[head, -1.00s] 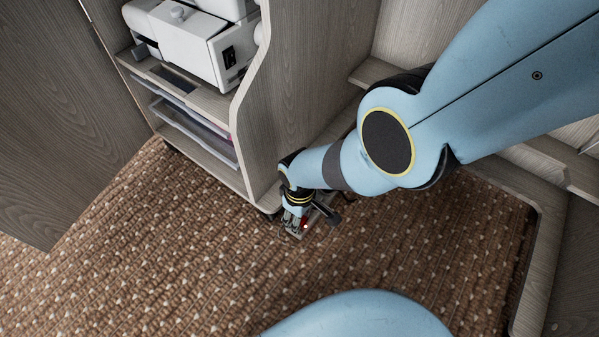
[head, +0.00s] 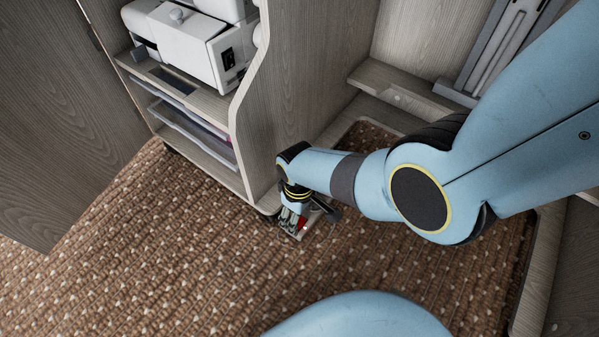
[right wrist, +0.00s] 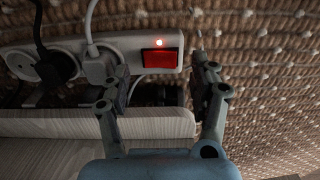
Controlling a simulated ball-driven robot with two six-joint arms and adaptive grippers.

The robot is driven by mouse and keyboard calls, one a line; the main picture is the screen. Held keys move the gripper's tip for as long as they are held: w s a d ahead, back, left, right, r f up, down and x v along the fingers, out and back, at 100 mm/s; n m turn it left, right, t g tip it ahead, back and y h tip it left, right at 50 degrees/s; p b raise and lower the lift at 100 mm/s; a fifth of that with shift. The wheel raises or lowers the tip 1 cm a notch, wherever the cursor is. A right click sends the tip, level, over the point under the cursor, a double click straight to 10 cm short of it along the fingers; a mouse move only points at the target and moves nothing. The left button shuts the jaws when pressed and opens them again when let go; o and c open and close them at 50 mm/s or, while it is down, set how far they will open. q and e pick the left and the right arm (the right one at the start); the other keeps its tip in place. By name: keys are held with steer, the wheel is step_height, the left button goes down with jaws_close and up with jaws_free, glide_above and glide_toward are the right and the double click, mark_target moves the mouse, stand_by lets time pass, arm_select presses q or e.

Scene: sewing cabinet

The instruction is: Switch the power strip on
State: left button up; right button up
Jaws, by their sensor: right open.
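The power strip (right wrist: 138,46) lies on the carpet beside the cabinet's lower edge in the right wrist view. My left gripper is out of view.
The cabinet side panel (head: 288,90) stands close to my right gripper. A white sewing machine (head: 185,40) sits on its shelf above clear drawers (head: 190,131). A dark cord (right wrist: 40,40) and a white cord (right wrist: 92,25) run from the plugs. The carpet (head: 170,250) in front is clear.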

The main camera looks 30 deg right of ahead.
mark_target(300, 223)
step_height(300, 223, up, 10)
steer(key=shift+f, duration=0.15)
stand_by(0.3)
stand_by(0.4)
